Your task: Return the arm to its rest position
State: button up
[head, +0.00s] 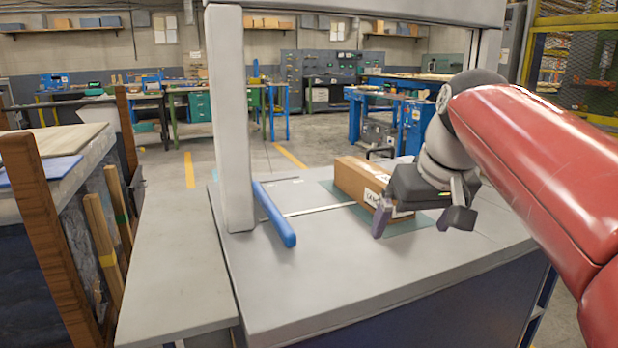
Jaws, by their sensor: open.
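My red arm (530,160) reaches in from the right edge, over the right part of a grey workbench (330,285). My gripper (418,222) hangs above the bench top with its two fingers spread apart and nothing between them. A brown cardboard box (357,177) with a white label lies on a greenish mat (408,226), just behind and left of my gripper. The gripper covers the box's right end, and I cannot tell whether it touches the box.
A grey frame's post (234,120) rises from the bench, with a crossbar overhead. A blue bar (274,215) lies beside the post. At left stands a rack with wooden posts (45,230). The bench's front area is clear. Blue and green worktables (225,105) stand farther back.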

jog(key=s+f+m+h, duration=0.1)
jog(key=s+f+m, duration=0.1)
jog(key=s+f, duration=1.4)
notch_tip(320, 180, down, 4)
jog(key=shift+s+a+r+t, duration=0.15)
jog(key=shift+a+t, duration=0.25)
